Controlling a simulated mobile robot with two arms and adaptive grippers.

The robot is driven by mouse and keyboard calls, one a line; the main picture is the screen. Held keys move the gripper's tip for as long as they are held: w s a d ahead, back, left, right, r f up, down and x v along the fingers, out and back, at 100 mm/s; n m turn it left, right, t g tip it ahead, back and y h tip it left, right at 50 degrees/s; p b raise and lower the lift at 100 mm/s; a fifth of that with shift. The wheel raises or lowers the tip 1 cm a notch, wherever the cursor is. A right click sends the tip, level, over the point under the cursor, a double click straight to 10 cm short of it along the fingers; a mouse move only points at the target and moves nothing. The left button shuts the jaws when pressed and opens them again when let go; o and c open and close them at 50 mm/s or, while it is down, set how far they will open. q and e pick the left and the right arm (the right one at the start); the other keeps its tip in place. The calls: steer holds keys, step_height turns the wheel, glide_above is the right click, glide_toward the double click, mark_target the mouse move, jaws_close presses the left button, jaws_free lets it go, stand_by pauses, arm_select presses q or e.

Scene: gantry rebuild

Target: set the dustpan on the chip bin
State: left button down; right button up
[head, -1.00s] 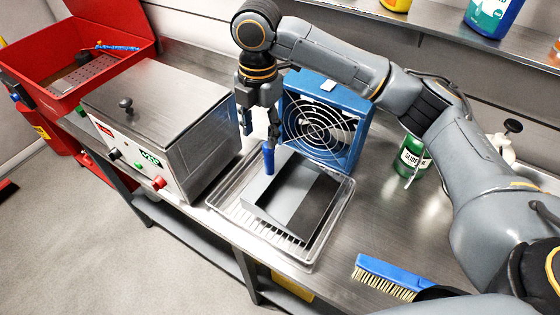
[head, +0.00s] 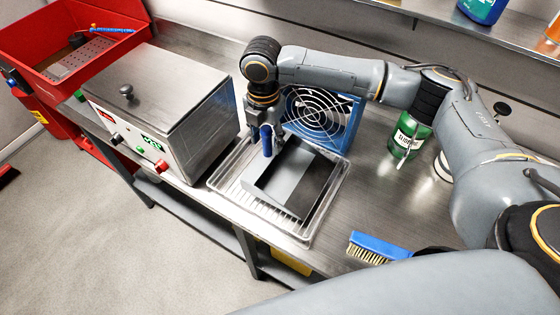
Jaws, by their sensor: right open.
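The dustpan (head: 282,172) is a grey, open pan with a blue handle (head: 266,142) standing up at its far left corner. It sits on a clear, ribbed tray (head: 222,181) on the steel bench. My right gripper (head: 265,136) points down from above, open, with its fingers around or just beside the blue handle; contact is hard to judge. My left gripper is out of view. I cannot tell for sure which container is the chip bin; a yellow one (head: 291,263) shows partly under the bench.
A steel heated box (head: 165,95) stands left of the tray. A blue fan unit (head: 345,130) is close behind the gripper. A green bottle (head: 409,135) and a blue brush (head: 378,247) are at the right. A red open bin (head: 50,85) is at far left.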

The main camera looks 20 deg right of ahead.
steer(key=shift+f, duration=1.2)
steer(key=c, duration=1)
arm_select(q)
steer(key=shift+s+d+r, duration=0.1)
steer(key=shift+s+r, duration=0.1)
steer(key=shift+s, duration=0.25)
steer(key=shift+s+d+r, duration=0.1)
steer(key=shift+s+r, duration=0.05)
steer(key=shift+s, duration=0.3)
arm_select(e)
jaws_close()
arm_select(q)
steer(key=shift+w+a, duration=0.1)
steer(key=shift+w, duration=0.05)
arm_select(e)
steer(key=shift+r, duration=0.15)
